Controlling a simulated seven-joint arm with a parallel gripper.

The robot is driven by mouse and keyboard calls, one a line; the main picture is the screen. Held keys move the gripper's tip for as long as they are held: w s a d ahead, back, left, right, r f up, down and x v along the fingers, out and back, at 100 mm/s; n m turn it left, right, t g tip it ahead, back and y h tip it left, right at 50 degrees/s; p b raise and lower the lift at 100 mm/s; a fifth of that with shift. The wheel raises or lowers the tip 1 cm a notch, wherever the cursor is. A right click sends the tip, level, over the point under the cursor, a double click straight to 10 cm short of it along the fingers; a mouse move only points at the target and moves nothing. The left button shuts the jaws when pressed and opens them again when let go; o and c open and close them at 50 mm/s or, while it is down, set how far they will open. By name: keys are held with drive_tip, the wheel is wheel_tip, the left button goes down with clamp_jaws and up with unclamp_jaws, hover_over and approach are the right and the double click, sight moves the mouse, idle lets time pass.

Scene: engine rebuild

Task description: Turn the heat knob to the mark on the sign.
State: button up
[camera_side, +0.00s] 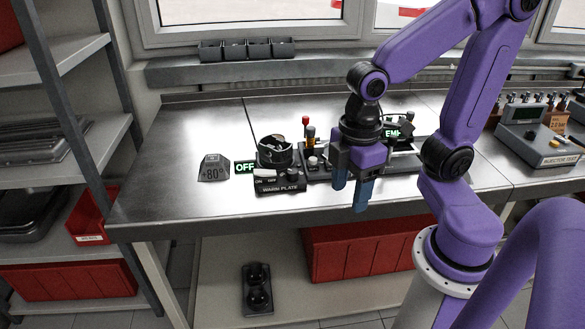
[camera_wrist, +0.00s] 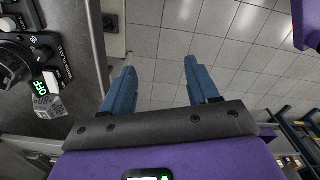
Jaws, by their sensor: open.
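The warm plate (camera_side: 279,187) is a dark unit with a black round top on the steel bench. A small knob (camera_side: 291,172) seems to sit on its sloped front panel beside an ON/OFF switch; its pointer is too small to read. A green display (camera_side: 244,167) reads OFF. The grey sign (camera_side: 214,170) stands left of it and reads +80°; it also shows in the wrist view (camera_wrist: 48,105). My gripper (camera_side: 350,197) is open and empty, pointing down at the bench's front edge, right of the warm plate. In the wrist view its fingers (camera_wrist: 159,72) are apart above the floor.
Red- and black-topped levers (camera_side: 309,134) and other devices stand right of the warm plate, partly hidden behind my gripper. An injector tester (camera_side: 540,140) is far right. Shelving (camera_side: 60,55) stands at the left. The bench front left of the sign is clear.

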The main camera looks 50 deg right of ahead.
drive_tip(key=w+d+r, duration=0.1)
drive_tip(key=w, duration=0.5)
drive_tip(key=w+d+r, duration=0.2)
drive_tip(key=w, duration=0.5)
drive_tip(key=r, duration=0.1)
hover_over(293, 171)
drive_tip(key=shift+n, duration=0.4)
wheel_tip(293, 171, down, 17)
drive_tip(key=shift+r, duration=0.1)
drive_tip(key=c, duration=1)
